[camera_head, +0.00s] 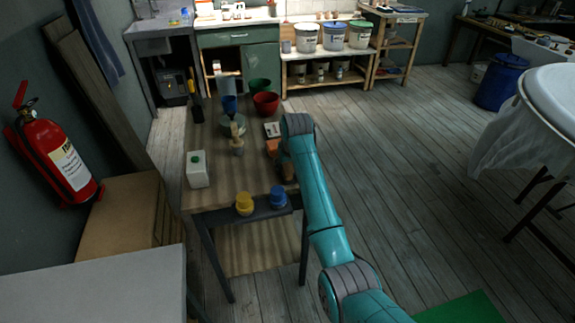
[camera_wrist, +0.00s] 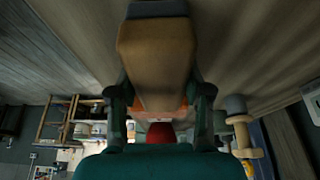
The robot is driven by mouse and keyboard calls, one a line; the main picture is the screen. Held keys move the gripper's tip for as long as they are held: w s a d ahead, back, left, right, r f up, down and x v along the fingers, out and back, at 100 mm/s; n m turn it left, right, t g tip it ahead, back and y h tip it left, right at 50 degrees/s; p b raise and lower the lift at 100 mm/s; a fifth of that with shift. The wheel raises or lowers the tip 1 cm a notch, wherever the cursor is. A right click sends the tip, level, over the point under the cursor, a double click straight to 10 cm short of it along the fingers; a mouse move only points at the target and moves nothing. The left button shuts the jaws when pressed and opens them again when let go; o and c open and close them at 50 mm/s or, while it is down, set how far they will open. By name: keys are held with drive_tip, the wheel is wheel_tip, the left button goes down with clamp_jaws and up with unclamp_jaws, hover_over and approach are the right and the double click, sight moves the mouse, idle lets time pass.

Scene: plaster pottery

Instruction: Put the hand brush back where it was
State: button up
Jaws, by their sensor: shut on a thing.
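The hand brush (camera_wrist: 155,55) shows large in the wrist view as a tan, wood-like block with a dark greenish end at the top edge. My gripper (camera_wrist: 161,98) is shut on it, with one dark finger on each side. In the head view, a small brown part (camera_head: 288,172), probably the brush, shows beside my arm at the right edge of the worktable (camera_head: 215,215). My gripper is mostly hidden behind my teal arm there. I cannot tell whether the brush touches the tabletop.
An orange item (camera_head: 271,147) lies close by on the table. A wooden-handled tool (camera_head: 237,138), a white jug (camera_head: 198,172), a red bowl (camera_head: 266,104) and a green bowl (camera_head: 260,85) stand there too. Yellow (camera_head: 244,204) and blue (camera_head: 278,198) cups sit at the front edge.

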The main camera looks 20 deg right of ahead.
drive_tip(key=o, duration=1.1)
drive_tip(key=v, duration=1.2)
drive_tip(key=shift+s, duration=0.15)
